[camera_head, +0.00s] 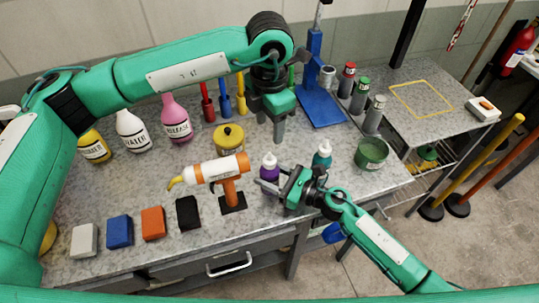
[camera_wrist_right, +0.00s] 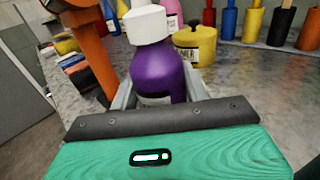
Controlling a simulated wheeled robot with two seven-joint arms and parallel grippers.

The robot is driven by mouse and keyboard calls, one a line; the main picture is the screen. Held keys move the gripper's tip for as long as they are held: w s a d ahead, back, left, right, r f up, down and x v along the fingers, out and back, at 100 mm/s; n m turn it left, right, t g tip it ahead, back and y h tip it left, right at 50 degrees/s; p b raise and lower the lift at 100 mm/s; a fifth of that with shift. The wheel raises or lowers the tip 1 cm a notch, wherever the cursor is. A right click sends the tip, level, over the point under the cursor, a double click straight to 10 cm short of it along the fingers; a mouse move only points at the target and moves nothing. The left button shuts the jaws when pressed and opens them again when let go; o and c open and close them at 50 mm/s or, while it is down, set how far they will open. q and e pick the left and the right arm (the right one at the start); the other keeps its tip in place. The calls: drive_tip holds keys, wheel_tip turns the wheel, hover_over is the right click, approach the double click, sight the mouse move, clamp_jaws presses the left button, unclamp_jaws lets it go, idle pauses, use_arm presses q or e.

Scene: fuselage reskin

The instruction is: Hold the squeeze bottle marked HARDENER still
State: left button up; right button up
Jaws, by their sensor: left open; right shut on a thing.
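A purple squeeze bottle (camera_head: 269,170) with a white cap stands upright on the grey workbench (camera_head: 110,255). In the right wrist view the purple bottle (camera_wrist_right: 158,72) sits between my right gripper's fingers; its label is mostly hidden, so I cannot read its marking. My right gripper (camera_head: 266,186) is shut on this bottle from the front right. A teal squeeze bottle (camera_head: 322,156) with a white cap stands to its right, its marking unreadable. My left gripper (camera_head: 271,126) is open and empty, pointing down behind the purple bottle, apart from it.
An orange and white tool (camera_head: 218,170) stands left of the purple bottle. A yellow tin (camera_head: 229,138) is behind it, and a green pot (camera_head: 371,153) is at the right. Several coloured blocks (camera_head: 153,223) line the front left. A blue stand (camera_head: 317,100) is at the back.

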sight(269, 159)
use_arm(q)
wheel_tip(269, 159, down, 12)
drive_tip(key=shift+r, duration=0.15)
drive_tip(key=shift+c, duration=0.2)
drive_tip(key=c, duration=0.9)
